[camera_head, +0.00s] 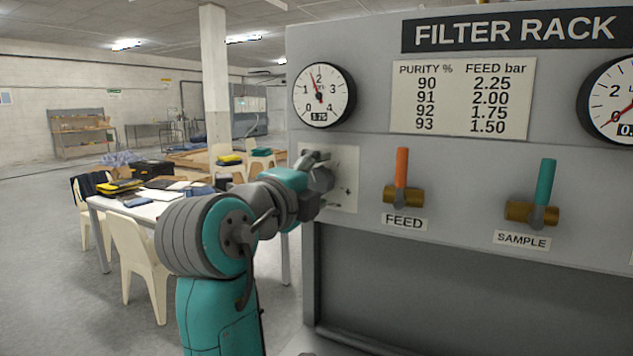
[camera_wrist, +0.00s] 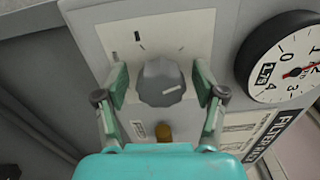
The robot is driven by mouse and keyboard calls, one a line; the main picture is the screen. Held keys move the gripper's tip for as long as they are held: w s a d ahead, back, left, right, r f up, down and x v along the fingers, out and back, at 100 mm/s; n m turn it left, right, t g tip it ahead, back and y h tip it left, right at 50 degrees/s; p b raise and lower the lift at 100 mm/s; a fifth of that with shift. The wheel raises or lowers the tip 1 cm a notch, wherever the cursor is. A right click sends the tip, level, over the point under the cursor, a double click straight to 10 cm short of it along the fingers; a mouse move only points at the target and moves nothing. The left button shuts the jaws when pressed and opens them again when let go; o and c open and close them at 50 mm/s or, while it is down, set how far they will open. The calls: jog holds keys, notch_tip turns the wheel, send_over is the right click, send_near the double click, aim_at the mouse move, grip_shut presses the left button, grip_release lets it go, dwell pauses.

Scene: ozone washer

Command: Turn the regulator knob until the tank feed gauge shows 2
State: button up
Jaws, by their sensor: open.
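The regulator knob (camera_wrist: 158,84) is grey and ridged, with a white mark pointing to the right in the wrist view. It sits on a pale plate (camera_wrist: 185,20) with tick marks. My gripper (camera_wrist: 161,80) is open, one finger on each side of the knob; small gaps seem to show, but contact is hard to judge. In the head view my gripper (camera_head: 318,170) hides the knob. The round feed gauge (camera_head: 322,95) above it has a red needle just left of 2, and its small window reads 1.75. The gauge also shows in the wrist view (camera_wrist: 275,55).
The FEED valve with its orange handle (camera_head: 401,166) and the SAMPLE valve with its teal handle (camera_head: 545,182) stand out to the right. A purity table (camera_head: 462,98) hangs between two gauges. A work table (camera_head: 150,209) and chairs stand left, behind my arm.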

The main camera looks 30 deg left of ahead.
jog(key=s, duration=1.2)
jog(key=shift+d, duration=0.2)
jog(key=shift+s, duration=0.1)
